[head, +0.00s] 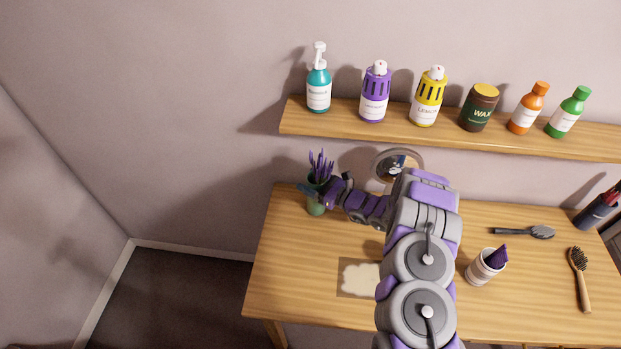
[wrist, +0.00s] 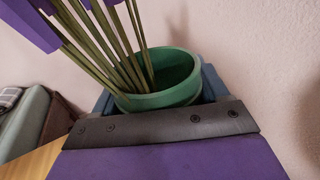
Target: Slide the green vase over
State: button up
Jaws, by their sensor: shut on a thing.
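The green vase (head: 315,207) holds several purple flowers (head: 321,165) and stands at the back left of the wooden table, close to the wall. My gripper (head: 313,189) reaches to it from the right and is shut on its upper part. In the wrist view the green rim of the vase (wrist: 165,98) sits between my blue-grey fingers, with green stems (wrist: 115,55) rising out of it to the left. My gripper hides part of the vase's side.
A shelf (head: 345,128) with several bottles hangs above. The table's left front is clear.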

jog(key=shift+s+a, duration=0.3)
jog(key=shift+a, duration=0.25)
jog(key=shift+d, duration=0.15)
jog(key=o, duration=0.9)
jog(key=shift+d, duration=0.2)
jog(key=o, duration=0.3)
jog(key=shift+d, duration=0.35)
jog(key=shift+o, duration=0.5)
jog(key=shift+a, duration=0.3)
jog(key=p+v, duration=0.2)
jog(key=v, duration=1)
jog(key=shift+w+d, duration=0.1)
jog(key=shift+d, duration=0.15)
